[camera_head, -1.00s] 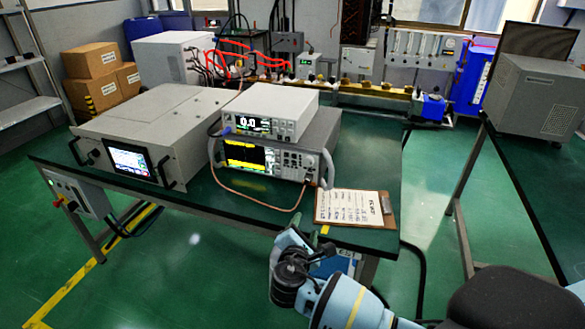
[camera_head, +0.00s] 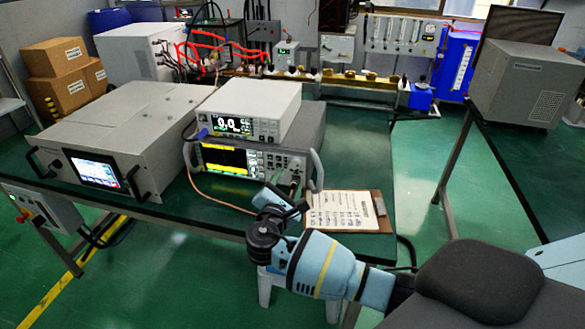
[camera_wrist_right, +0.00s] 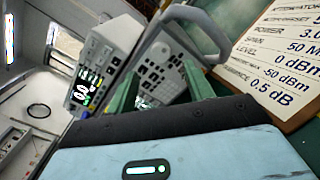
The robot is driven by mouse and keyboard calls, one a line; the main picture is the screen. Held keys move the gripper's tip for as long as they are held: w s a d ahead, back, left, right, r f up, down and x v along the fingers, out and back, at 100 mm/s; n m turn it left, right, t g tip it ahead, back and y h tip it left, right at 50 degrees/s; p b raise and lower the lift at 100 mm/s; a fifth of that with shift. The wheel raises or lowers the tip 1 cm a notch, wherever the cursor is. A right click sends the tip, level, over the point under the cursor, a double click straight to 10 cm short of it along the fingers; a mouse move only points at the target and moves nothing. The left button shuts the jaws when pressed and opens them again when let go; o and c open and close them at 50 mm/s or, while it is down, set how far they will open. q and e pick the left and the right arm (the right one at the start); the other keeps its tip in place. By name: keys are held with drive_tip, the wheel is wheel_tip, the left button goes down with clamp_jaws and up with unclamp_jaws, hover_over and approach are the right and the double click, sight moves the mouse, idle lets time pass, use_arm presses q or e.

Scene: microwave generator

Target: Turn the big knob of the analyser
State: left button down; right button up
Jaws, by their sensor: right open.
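The analyser (camera_head: 224,159) is the lower grey instrument at the table's front, with a yellow and black screen, many buttons and side handles. In the right wrist view its button panel (camera_wrist_right: 151,84) appears tilted. A pale round shape there looks like the big knob (camera_wrist_right: 160,52). In the head view the knob is too small to make out surely. My right gripper (camera_head: 292,192) is just in front of the analyser's lower right. In the wrist view its two green fingers (camera_wrist_right: 161,84) are apart, with the panel beyond them and nothing held. My left gripper is not in view.
A smaller white meter (camera_head: 246,112) sits on the analyser. A large grey unit (camera_head: 120,135) stands at its left. A clipboard (camera_head: 343,211) lies just right of my gripper. A copper-coloured cable (camera_head: 222,203) loops along the table front.

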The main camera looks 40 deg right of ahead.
sight(295, 165)
drive_tip(key=x, duration=0.7)
drive_tip(key=shift+a, duration=0.1)
drive_tip(key=c, duration=1)
